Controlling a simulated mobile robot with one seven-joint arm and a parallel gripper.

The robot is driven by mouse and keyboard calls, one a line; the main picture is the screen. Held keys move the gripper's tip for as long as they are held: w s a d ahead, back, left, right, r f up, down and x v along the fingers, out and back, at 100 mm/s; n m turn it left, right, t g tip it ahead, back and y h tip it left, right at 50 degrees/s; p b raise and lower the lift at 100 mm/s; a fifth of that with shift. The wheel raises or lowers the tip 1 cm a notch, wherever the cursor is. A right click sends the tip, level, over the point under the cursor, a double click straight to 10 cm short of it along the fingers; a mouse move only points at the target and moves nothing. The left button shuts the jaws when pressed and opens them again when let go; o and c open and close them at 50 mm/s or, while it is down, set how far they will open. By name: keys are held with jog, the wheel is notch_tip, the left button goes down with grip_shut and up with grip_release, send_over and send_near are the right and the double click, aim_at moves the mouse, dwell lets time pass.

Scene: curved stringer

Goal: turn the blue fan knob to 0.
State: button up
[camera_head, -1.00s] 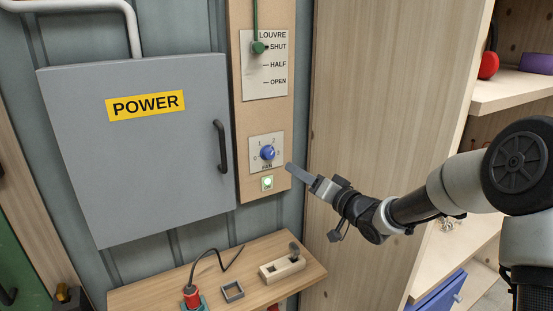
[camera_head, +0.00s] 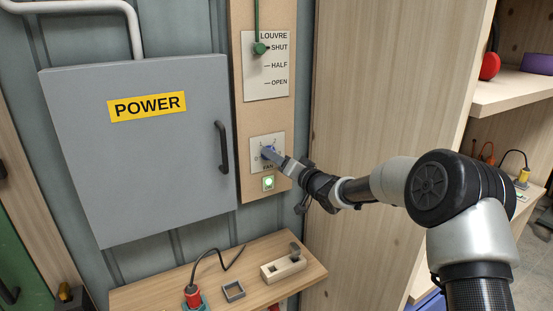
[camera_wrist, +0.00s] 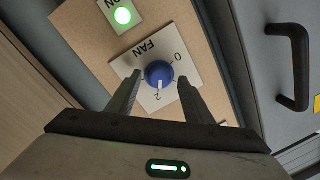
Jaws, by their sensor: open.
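The blue fan knob (camera_wrist: 159,74) sits on a pale FAN plate (camera_wrist: 143,56). Its white pointer is turned toward the 2, and the 0 is visible at the plate's upper right in the wrist view. My gripper (camera_wrist: 160,79) is open, with one finger on each side of the knob. I cannot tell whether either finger touches it. In the head view my gripper (camera_head: 272,155) is in front of the plate and covers most of the knob (camera_head: 268,150). The 1 and 3 marks are hidden by the fingers in the wrist view.
A lit green button (camera_head: 268,183) is just below the FAN plate. The louvre plate (camera_head: 266,80) with its green knob is above. A grey POWER cabinet (camera_head: 150,190) with a black handle (camera_head: 222,147) stands left. A wooden shelf (camera_head: 300,265) with small items is below.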

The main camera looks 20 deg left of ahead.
jog(key=c, duration=1)
jog(key=shift+c, duration=0.2)
jog(key=shift+n+b, duration=0.35)
jog(key=shift+n, duration=0.05)
jog(key=shift+s+a+n+t+h+b, duration=0.1)
jog(key=shift+n+t+h+b, duration=0.2)
jog(key=shift+n+b, duration=3.45)
jog(key=shift+s+a+n+t+h+b, duration=0.1)
jog(key=shift+n+t+h+b, duration=0.25)
jog(key=shift+n+b, duration=3.45)
jog(key=shift+s+a+n+t+h+b, duration=0.15)
jog(key=shift+n+h+b, duration=0.3)
jog(key=shift+n+b, duration=3.3)
jog(key=n+p, duration=0.2)
jog(key=n, duration=0.1)
jog(key=shift+w+d+r, duration=0.1)
jog(key=shift+d, duration=0.05)
jog(key=o, duration=1)
